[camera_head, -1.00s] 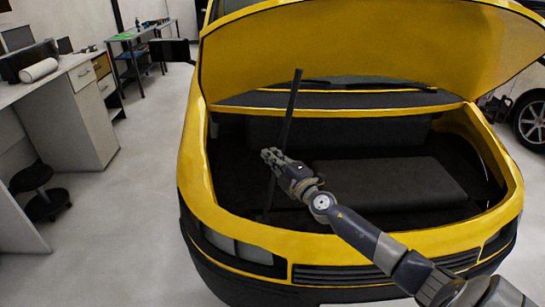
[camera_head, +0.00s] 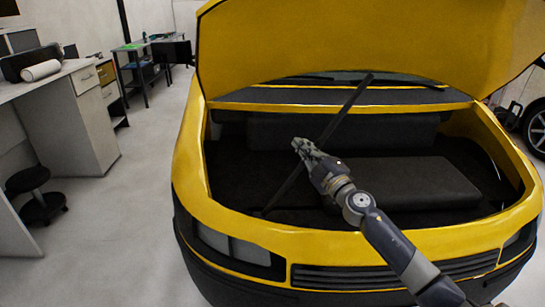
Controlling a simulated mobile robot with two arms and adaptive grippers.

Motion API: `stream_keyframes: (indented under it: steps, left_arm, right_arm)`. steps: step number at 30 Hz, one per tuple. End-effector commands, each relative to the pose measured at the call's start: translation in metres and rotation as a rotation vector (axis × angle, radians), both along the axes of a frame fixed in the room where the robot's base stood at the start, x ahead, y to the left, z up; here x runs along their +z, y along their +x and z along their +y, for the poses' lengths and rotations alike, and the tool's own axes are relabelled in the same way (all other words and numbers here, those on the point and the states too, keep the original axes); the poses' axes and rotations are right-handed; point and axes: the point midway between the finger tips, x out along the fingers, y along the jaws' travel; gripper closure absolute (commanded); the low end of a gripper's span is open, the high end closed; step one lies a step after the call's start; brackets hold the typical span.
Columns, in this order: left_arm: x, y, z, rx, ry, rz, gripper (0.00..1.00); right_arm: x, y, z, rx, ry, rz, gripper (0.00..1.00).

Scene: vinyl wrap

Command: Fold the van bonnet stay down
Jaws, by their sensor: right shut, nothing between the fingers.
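The yellow van bonnet (camera_head: 350,38) stands raised over the open front bay. The black bonnet stay (camera_head: 348,114) is a thin rod, tilted to the right, its lower end near the front left rim of the bay. Its top end lies in front of the windscreen base, and I cannot tell whether it touches the bonnet. My right gripper (camera_head: 300,147) is shut and empty, its fingertips over or against the left side of the stay at about mid-length. Contact is hard to tell. My left gripper is out of view.
The dark bay holds a raised black block (camera_head: 410,182) on the right. The yellow front rim (camera_head: 350,240) runs below my right arm. A white workbench (camera_head: 85,110) and a black stool (camera_head: 38,195) stand to the left, with clear floor between them and the van.

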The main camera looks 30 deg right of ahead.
Motion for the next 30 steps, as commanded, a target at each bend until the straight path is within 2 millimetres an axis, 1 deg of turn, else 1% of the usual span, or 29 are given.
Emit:
stream_keyframes:
  steps: [1,3,6,12,21,30]
  left_arm:
    - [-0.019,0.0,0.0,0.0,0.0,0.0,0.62]
    - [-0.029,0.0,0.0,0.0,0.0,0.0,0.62]
    - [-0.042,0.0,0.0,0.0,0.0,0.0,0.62]
    - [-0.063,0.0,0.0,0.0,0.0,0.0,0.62]
    - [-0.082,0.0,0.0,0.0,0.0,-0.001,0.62]
    - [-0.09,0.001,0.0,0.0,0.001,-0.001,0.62]
  right_arm:
    - [-0.014,-0.004,-0.007,-0.002,0.021,-0.013,1.0]
    - [-0.018,-0.009,-0.015,-0.002,0.05,-0.029,1.0]
    - [-0.023,-0.016,-0.027,-0.002,0.09,-0.055,1.0]
    - [-0.035,-0.03,-0.049,-0.002,0.087,-0.053,1.0]
    - [-0.055,-0.045,-0.073,-0.001,0.089,-0.052,1.0]
    - [-0.064,-0.052,-0.084,0.0,0.088,-0.052,1.0]
